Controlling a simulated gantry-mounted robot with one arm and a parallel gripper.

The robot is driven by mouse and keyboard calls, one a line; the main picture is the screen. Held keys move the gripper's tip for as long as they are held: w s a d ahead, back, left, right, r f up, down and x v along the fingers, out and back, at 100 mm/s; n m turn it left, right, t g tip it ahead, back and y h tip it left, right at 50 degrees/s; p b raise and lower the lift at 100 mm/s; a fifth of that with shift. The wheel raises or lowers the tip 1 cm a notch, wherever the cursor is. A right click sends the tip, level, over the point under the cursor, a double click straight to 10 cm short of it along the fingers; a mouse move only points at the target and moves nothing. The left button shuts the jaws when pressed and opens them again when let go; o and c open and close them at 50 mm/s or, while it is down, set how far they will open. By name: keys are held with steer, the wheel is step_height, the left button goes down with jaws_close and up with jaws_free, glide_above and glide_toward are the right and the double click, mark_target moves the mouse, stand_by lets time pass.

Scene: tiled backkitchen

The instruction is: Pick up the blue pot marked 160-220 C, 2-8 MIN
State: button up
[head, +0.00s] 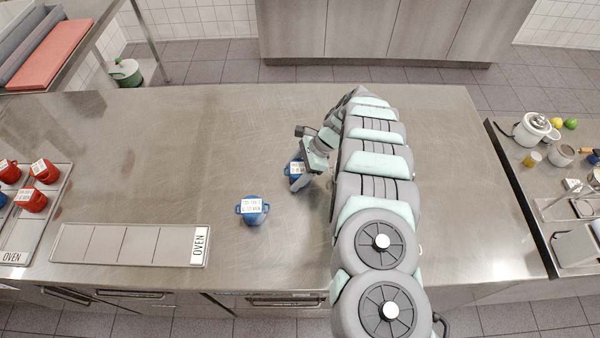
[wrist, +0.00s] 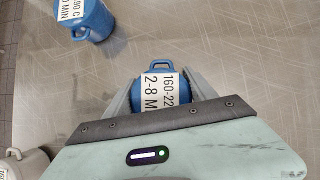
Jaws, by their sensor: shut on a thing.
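The blue pot marked 160-22…, 2-8 M… (wrist: 154,72) sits between the two fingers of my gripper (wrist: 164,84) in the wrist view. The fingers are shut on its sides, and its far handle sticks out ahead of them. The rest of its label is hidden by my gripper. In the head view this pot (head: 293,181) shows beside my gripper (head: 301,173) at the middle of the steel table. I cannot tell whether it touches the tabletop.
A second blue pot (head: 252,211) with a white label stands nearby, to the left and nearer the front. An empty tray marked OVEN (head: 110,244) lies at the front left. Another tray (head: 43,226) at the left edge holds several red pots (head: 33,199).

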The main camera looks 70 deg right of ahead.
steer(key=shift+c, duration=1.2)
steer(key=shift+r, duration=0.15)
